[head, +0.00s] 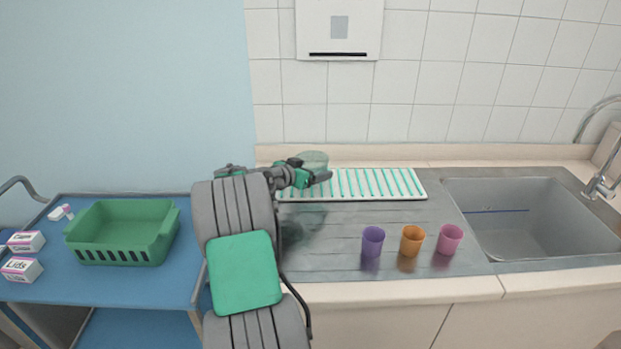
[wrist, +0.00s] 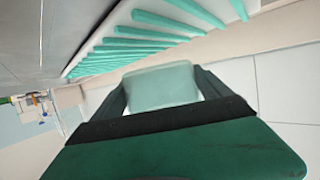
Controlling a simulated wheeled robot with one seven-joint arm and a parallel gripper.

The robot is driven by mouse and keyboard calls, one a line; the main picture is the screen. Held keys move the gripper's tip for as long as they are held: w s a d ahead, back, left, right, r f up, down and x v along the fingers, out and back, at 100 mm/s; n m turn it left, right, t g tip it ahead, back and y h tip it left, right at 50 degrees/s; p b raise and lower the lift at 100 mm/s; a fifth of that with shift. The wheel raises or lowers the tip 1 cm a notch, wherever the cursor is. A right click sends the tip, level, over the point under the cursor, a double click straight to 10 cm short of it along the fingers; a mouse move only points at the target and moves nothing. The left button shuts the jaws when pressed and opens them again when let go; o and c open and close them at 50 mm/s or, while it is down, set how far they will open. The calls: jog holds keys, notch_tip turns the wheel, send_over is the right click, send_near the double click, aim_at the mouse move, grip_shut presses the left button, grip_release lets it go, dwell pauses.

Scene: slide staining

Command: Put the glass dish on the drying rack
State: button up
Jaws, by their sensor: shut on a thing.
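The glass dish (head: 314,160) is a pale green, see-through piece. My gripper (head: 314,178) is shut on it and holds it at the left part of the drying rack, near the back wall. The dish also shows in the wrist view (wrist: 162,87), between the two fingers. The drying rack (head: 372,184) is a white tray with green slats on the steel counter. My arm hides its left end. I cannot tell whether the dish touches the rack.
Purple (head: 372,241), orange (head: 411,240) and pink (head: 449,239) cups stand on the counter in front of the rack. A sink (head: 530,240) is at the right. A green basket (head: 122,232) and two small boxes stand on a blue cart (head: 150,285) at the left.

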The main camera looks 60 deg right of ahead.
jog(key=f, duration=0.2)
jog(key=f+p, duration=0.1)
jog(key=shift+w+f, duration=0.25)
jog(key=shift+f, duration=0.15)
jog(key=shift+f+b, duration=0.15)
jog(key=shift+b, duration=0.15)
jog(key=o, duration=1.5)
jog(key=shift+c, duration=0.2)
jog(key=shift+r, duration=0.2)
